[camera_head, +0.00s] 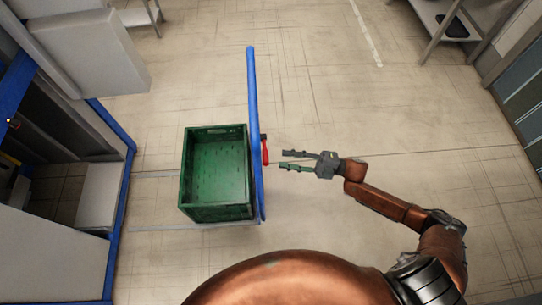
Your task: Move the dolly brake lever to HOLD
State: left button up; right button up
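A red lever (265,150) sits on the right side of the blue upright bar (253,110) of the dolly. A green crate (188,165) stands just left of that bar and looks empty. My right gripper (281,160) is a short way right of the red lever, with its two fingers pointing left toward it. The fingers are apart with nothing between them, and a small gap shows between the fingertips and the lever. Any HOLD marking is too small to make out. My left gripper is not in view.
A blue-framed structure (128,140) with grey boxes (85,50) stands at the left. Shelves with a dark tray (452,26) are at the top right. The floor (330,90) around the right gripper and beyond the dolly is clear.

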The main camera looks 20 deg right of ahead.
aim_at(265, 150)
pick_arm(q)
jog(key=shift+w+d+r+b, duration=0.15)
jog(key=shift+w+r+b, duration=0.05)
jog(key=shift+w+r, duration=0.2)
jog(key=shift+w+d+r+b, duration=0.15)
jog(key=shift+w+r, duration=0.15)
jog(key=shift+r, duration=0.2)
pick_arm(e)
jog(key=x, duration=0.6)
jog(key=shift+d+f, duration=0.1)
jog(key=shift+c, duration=0.2)
grip_shut()
